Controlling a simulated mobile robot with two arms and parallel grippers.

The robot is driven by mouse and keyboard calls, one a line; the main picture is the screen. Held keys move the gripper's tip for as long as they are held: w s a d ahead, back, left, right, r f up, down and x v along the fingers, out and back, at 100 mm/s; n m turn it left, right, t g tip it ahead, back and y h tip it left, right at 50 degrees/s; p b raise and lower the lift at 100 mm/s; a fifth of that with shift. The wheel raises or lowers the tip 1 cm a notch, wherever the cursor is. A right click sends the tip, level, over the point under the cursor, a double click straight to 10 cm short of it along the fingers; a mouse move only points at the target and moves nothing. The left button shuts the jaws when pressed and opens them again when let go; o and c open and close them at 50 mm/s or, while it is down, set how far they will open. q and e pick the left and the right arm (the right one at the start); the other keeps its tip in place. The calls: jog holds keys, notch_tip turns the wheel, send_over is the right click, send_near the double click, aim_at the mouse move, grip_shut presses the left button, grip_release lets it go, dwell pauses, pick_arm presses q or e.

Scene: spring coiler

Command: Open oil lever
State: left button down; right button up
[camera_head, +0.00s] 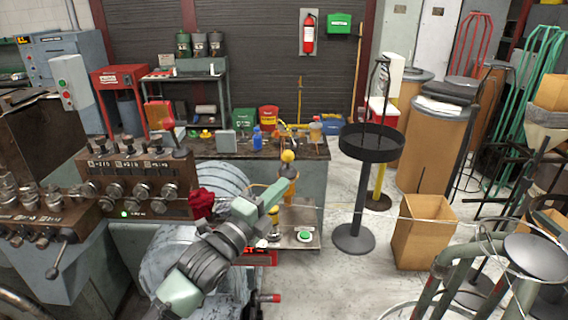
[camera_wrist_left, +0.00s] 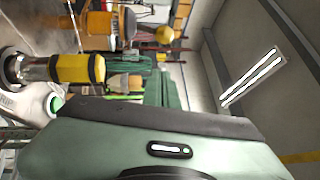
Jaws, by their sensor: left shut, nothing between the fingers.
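The oil lever appears to be the upright part with a round yellow knob (camera_head: 288,156) on the machine at the centre of the head view. Its amber body below is partly hidden by my gripper. My left gripper (camera_head: 277,190), pale green, is shut and empty, just in front of and below the knob; I cannot tell whether it touches the lever. The left wrist view is turned sideways. It shows the yellow knob (camera_wrist_left: 165,35) beyond the green gripper housing (camera_wrist_left: 150,140), and a yellow-banded silver cylinder (camera_wrist_left: 75,68). My right gripper is not in view.
A control block with several knobs (camera_head: 135,190) and a red knob (camera_head: 200,203) lie left of my arm. A green button (camera_head: 304,236) sits on the plate at right. A bench (camera_head: 310,148) stands behind. A black round stand (camera_head: 368,145) and open floor are farther right.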

aim_at(288, 160)
pick_arm(q)
jog(key=w+d+r+p, duration=0.1)
jog(key=w+p, duration=0.1)
jog(key=w, duration=0.4)
jog(key=shift+w, duration=0.3)
jog(key=shift+w+d+r, duration=0.1)
jog(key=shift+r, duration=0.05)
